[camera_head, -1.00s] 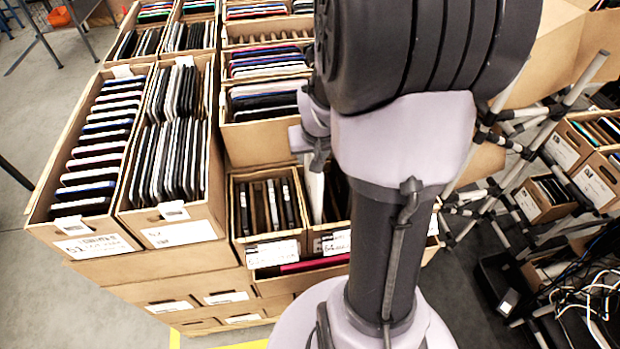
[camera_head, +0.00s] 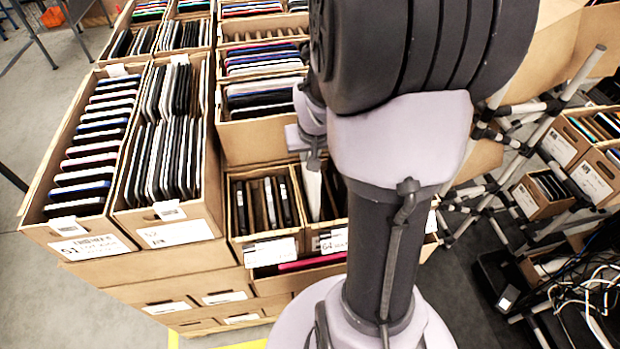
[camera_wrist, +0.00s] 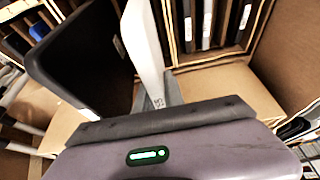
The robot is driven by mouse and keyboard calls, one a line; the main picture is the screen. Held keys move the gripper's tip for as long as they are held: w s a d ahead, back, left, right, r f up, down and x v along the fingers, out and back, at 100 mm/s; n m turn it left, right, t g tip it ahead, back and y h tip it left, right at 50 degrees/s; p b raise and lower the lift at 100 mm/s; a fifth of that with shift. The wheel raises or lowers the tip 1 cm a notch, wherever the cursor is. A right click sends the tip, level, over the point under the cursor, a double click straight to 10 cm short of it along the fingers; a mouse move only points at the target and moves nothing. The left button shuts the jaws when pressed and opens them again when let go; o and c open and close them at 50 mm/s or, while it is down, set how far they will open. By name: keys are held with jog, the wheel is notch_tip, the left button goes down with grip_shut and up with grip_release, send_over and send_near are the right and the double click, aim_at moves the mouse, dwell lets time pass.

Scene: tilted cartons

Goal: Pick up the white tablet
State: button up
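The white tablet (camera_head: 312,190) shows in the head view as a narrow pale slab, upright and nearly edge-on in a small carton, just under my gripper (camera_head: 312,150). In the wrist view the white tablet (camera_wrist: 146,45) is a tall pale strip rising from the front edge of my gripper (camera_wrist: 165,98). A dark tablet (camera_wrist: 85,60) with a rounded corner stands close to its left. My gripper is at the white tablet's near end. Its fingertips are mostly hidden, so I cannot tell whether they are open or closed on it.
Cartons of upright tablets (camera_head: 165,215) fill the left. A small carton with several dark devices (camera_head: 240,225) is just left of my gripper. A pole rack (camera_head: 520,140) and cables (camera_head: 590,300) are at the right. Bare floor (camera_head: 40,290) shows at the lower left.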

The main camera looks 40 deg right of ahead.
grip_shut()
notch_tip(320, 180, up, 11)
jog(key=p, duration=0.3)
jog(key=shift+f+p, duration=0.2)
jog(key=shift+p, duration=0.2)
jog(key=shift+r, duration=0.1)
jog(key=shift+r+p, duration=0.35)
jog(key=shift+p, duration=0.05)
jog(key=shift+r, duration=0.3)
